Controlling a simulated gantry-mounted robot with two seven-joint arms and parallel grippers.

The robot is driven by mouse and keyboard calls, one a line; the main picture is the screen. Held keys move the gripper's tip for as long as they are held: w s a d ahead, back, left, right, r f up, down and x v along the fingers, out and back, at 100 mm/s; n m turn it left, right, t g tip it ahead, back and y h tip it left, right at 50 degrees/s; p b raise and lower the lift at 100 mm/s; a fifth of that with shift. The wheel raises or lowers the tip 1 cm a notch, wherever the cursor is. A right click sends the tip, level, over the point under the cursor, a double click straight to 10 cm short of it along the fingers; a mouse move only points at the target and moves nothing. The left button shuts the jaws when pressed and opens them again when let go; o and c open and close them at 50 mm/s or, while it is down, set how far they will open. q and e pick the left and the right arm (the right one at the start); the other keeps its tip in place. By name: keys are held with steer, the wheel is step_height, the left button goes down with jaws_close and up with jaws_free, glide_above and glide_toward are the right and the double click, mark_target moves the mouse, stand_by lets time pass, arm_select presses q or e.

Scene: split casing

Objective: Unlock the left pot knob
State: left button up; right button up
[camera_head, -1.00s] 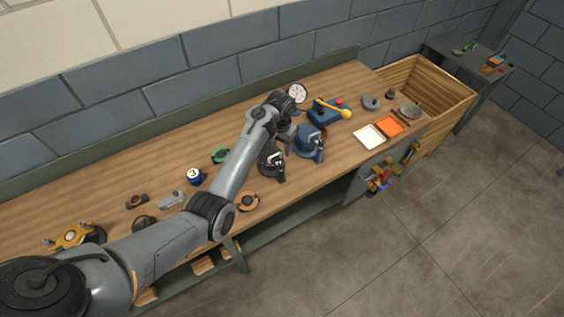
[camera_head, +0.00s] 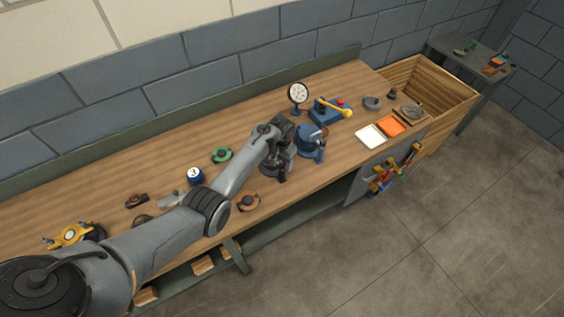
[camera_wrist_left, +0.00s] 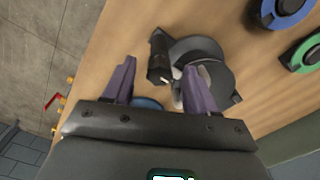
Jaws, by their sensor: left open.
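The left pot, a dark round fixture (camera_head: 267,171) with an upright knob or lever (camera_head: 283,175), stands near the front edge of the bench, partly hidden by my left arm. In the left wrist view its grey body (camera_wrist_left: 213,68) and black knob (camera_wrist_left: 158,60) show beyond my fingertips. My left gripper (camera_wrist_left: 160,73) is open, its purple fingers spread, with the knob ahead of the gap between them. I cannot tell whether they touch the pot. My right gripper is not in view.
A dial gauge (camera_head: 298,94) and a blue device with a yellow lever (camera_head: 329,110) stand behind the blue pot. White and orange trays (camera_head: 370,136) lie to the right.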

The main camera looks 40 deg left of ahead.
arm_select(q)
steer(key=c, duration=1.1)
steer(key=shift+o, duration=0.2)
